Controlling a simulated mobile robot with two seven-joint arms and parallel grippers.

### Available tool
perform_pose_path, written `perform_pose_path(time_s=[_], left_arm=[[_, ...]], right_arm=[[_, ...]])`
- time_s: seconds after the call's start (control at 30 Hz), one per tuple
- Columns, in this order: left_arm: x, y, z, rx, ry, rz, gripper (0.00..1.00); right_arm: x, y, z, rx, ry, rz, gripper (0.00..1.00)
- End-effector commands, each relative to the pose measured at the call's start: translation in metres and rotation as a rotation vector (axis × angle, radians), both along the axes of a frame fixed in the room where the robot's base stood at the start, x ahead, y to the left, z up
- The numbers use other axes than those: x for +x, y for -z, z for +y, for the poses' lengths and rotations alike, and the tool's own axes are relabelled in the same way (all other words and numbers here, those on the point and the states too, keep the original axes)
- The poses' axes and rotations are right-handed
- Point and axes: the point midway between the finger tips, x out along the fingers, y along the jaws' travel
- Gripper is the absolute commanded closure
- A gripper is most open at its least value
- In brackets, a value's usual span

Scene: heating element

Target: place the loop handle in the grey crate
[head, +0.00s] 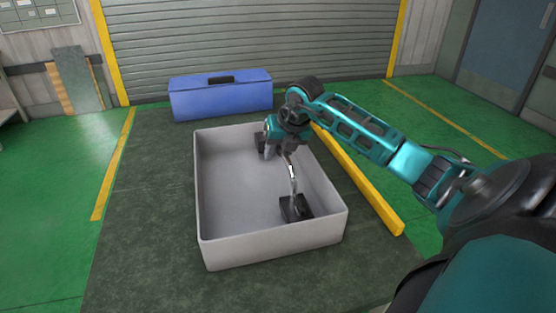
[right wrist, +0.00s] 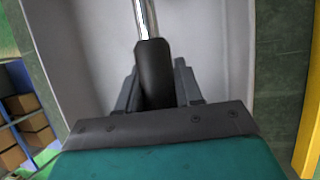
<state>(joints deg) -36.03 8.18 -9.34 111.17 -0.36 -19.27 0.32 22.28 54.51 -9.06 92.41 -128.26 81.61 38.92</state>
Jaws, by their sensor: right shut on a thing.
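The grey crate (head: 220,258) stands open on the dark floor strip in the middle of the head view. My right gripper (head: 284,150) is over the crate's right part, below its rim or close to it. It is shut on the loop handle. In the head view a thin shiny rod of the loop handle (head: 292,173) runs down from the gripper. In the right wrist view the handle's black grip (right wrist: 154,75) sits between the fingers (right wrist: 155,88), with a metal rod beyond it. I cannot tell whether it touches the crate floor. My left gripper is not in view.
A dark block (head: 295,209) shows in the crate below the rod; I cannot tell if it belongs to the handle. A blue box (head: 220,97) stands behind the crate. A yellow beam (head: 365,190) lies along its right side. The crate's left half is empty.

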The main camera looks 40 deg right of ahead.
Motion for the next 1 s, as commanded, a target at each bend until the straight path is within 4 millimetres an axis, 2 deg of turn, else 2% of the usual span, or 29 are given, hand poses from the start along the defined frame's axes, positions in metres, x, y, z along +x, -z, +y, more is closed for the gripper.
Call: perform_pose_path(time_s=[0.13, 0.37, 0.4, 0.67, 1.0], left_arm=[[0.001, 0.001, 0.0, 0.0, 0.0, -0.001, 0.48], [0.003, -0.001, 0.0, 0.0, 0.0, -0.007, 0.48], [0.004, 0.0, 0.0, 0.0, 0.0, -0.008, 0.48], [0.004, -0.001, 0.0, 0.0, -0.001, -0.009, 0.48], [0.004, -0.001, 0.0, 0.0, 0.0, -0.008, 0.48]], right_arm=[[0.001, 0.021, 0.0, 0.001, 0.001, -0.003, 1.0], [0.001, 0.025, 0.0, 0.0, 0.001, -0.005, 1.0], [0.0, 0.028, 0.0, 0.001, 0.001, 0.002, 0.64], [0.0, 0.028, 0.0, 0.0, 0.0, 0.001, 0.39], [-0.003, 0.021, 0.0, -0.001, 0.001, 0.0, 0.39]])
